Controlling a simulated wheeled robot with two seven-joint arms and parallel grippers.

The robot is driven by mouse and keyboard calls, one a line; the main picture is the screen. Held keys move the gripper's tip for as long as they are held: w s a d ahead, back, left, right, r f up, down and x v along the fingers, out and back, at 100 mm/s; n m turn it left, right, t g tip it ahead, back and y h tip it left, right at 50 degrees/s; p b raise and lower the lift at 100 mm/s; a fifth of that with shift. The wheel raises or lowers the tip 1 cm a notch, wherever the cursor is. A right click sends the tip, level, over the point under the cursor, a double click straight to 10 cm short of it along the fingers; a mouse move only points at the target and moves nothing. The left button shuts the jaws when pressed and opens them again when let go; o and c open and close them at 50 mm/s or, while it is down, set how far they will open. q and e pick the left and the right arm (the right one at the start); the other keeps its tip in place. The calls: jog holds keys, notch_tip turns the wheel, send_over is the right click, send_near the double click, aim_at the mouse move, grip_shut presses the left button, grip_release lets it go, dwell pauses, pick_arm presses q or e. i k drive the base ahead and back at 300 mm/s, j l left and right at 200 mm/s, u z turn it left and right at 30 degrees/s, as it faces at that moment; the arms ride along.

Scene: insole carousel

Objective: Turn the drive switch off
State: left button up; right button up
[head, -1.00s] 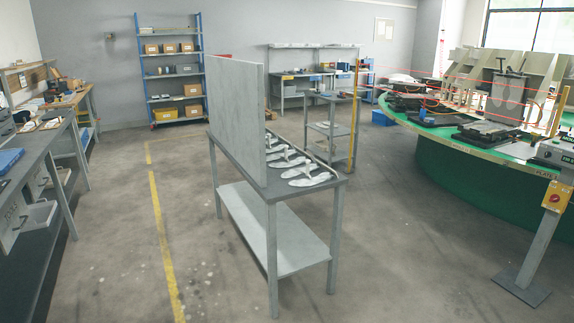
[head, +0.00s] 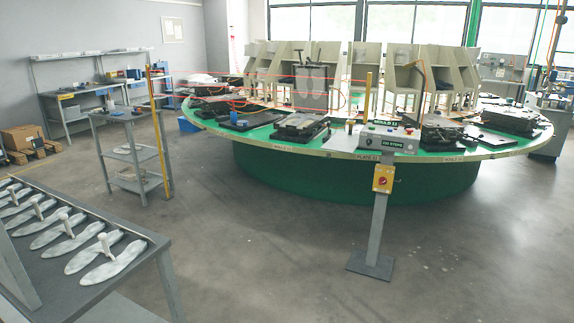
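The drive switch (head: 382,179) is a red rotary knob on a yellow plate. It is fixed to the front of a grey post, below a control box (head: 383,141) with small buttons on top. The post stands on a flat base plate on the floor in front of the green carousel (head: 330,160). The knob is too small for me to tell which way it is set. Neither of my grippers shows in the head view.
A grey table (head: 150,253) with several white insoles on it stands at the lower left. A small shelf cart (head: 135,178) and a yellow upright post (head: 159,130) stand left of the carousel. The floor (head: 270,260) between table and switch post is clear.

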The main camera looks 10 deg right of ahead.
aim_at(382, 181)
jog(key=i+z, duration=0.4)
jog(key=i+j+z, duration=0.15)
jog(key=i+z, duration=0.25)
jog(key=i, duration=0.2)
jog(key=i+j+z, duration=0.4)
jog(key=i+l, duration=0.7)
jog(key=i, duration=0.15)
jog(key=i+l+u, duration=0.1)
jog(key=i+l, duration=0.55)
jog(key=i, duration=0.25)
